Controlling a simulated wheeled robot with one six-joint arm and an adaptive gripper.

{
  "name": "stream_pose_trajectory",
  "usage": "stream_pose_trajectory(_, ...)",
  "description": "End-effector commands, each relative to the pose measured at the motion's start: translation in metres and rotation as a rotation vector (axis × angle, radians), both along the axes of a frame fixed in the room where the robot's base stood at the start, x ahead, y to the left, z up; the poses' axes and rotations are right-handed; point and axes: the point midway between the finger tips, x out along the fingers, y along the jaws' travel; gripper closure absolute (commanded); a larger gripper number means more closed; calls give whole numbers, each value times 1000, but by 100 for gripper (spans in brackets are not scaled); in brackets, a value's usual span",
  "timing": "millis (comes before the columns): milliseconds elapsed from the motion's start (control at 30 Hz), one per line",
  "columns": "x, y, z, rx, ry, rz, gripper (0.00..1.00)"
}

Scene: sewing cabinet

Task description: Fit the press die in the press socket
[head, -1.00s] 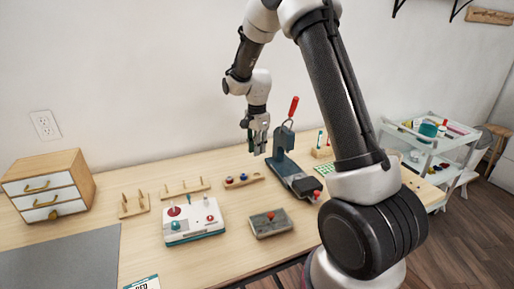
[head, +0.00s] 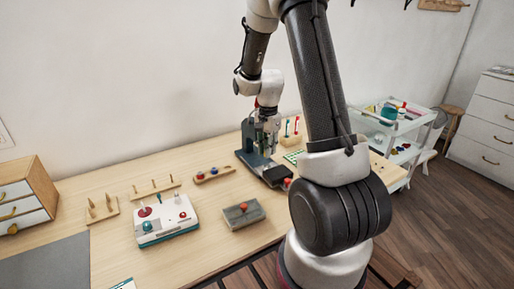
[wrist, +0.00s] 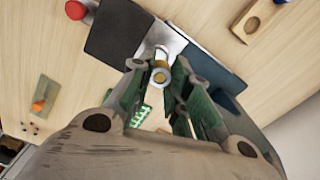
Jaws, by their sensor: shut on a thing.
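The press is a blue-grey stand (head: 248,136) with a dark base (head: 273,174), at the back of the table in the head view. My gripper (head: 267,122) is directly in front of its upright. In the wrist view my gripper (wrist: 161,84) is shut on the press die (wrist: 160,76), a small brass and silver round piece. Beyond the die lie the press's silver block (wrist: 167,40), dark plate (wrist: 118,30) and blue body (wrist: 215,75). I cannot make out the socket opening; the die and fingers cover that area. I cannot tell whether die and press touch.
A red knob (head: 288,182) is at the press's front end. A wooden holder (head: 213,174) stands left of the press, a grey box with a red knob (head: 243,214) in front, and a white control box (head: 166,220) further left. A green mat (head: 292,157) lies to the right.

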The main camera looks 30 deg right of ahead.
Motion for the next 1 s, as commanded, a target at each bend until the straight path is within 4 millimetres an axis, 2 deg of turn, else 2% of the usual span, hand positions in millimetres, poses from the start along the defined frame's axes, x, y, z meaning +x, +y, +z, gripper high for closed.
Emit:
stream_pose_trajectory(167, -3, -4, -6, 0, 2, -38, 100)
stream_pose_trajectory(400, -3, -4, -29, 0, 3, -37, 100)
stream_pose_trajectory(600, -3, -4, -41, 1, 1, -37, 100)
stream_pose_trajectory(1000, -3, -3, -43, 0, 1, -37, 100)
